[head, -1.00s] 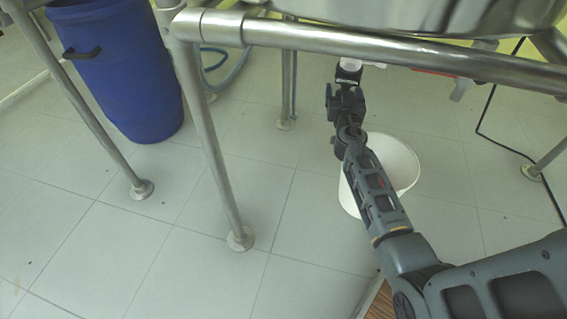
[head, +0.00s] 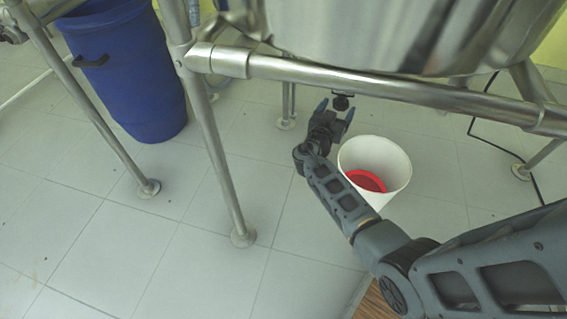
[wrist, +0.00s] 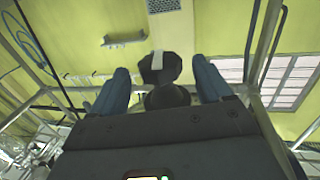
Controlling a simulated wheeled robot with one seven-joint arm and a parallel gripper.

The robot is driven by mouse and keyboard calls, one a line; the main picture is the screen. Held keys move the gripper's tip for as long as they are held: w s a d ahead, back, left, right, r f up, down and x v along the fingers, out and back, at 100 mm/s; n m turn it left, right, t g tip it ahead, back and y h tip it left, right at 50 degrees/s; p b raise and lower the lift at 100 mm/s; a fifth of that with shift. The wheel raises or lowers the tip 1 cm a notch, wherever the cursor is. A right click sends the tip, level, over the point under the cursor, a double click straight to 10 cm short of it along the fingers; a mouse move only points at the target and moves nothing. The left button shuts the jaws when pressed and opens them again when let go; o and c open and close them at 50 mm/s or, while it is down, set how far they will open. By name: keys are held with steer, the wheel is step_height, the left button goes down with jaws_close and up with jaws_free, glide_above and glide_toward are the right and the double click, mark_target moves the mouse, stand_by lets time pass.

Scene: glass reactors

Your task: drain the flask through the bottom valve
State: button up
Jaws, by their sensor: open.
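A large shiny steel vessel (head: 400,35) fills the top of the head view. Below the steel rail, a small dark valve part (head: 341,101) hangs beside my gripper (head: 336,112). My gripper is open, its blue fingertips apart on either side just below that part. In the wrist view a black knob-like part (wrist: 160,68) stands between the two fingers, with gaps on both sides. A white bucket (head: 400,160) stands on the floor right of my gripper, with red liquid (head: 367,181) at its bottom. The outlet above the valve is hidden behind the rail.
A steel frame rail (head: 370,83) crosses above my arm, with a frame leg (head: 215,160) to the left. A blue barrel (head: 130,75) stands at the back left. A black cable (head: 500,145) runs at the right. The tiled floor in front is clear.

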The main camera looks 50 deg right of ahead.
mark_target(338, 108)
steer(key=a, duration=0.3)
steer(key=shift+s+a, duration=0.2)
steer(key=shift+s, duration=0.1)
steer(key=w+a+f+n+t+y+b, duration=0.1)
steer(key=w+a+f+t+y, duration=0.1)
steer(key=f+y, duration=0.35)
steer(key=w+a+f+t+y, duration=0.2)
steer(key=w+f, duration=0.1)
steer(key=f, duration=0.6)
steer(key=w+a+f+m+t+y+b, duration=0.1)
steer(key=w+a+f+m+t+y, duration=0.1)
steer(key=a, duration=0.5)
steer(key=w+f+t+y, duration=0.1)
steer(key=w+t+y, duration=0.1)
steer(key=t, duration=0.1)
steer(key=shift+a+f+b, duration=0.2)
steer(key=shift+f+b, duration=0.15)
steer(key=shift+y, duration=0.25)
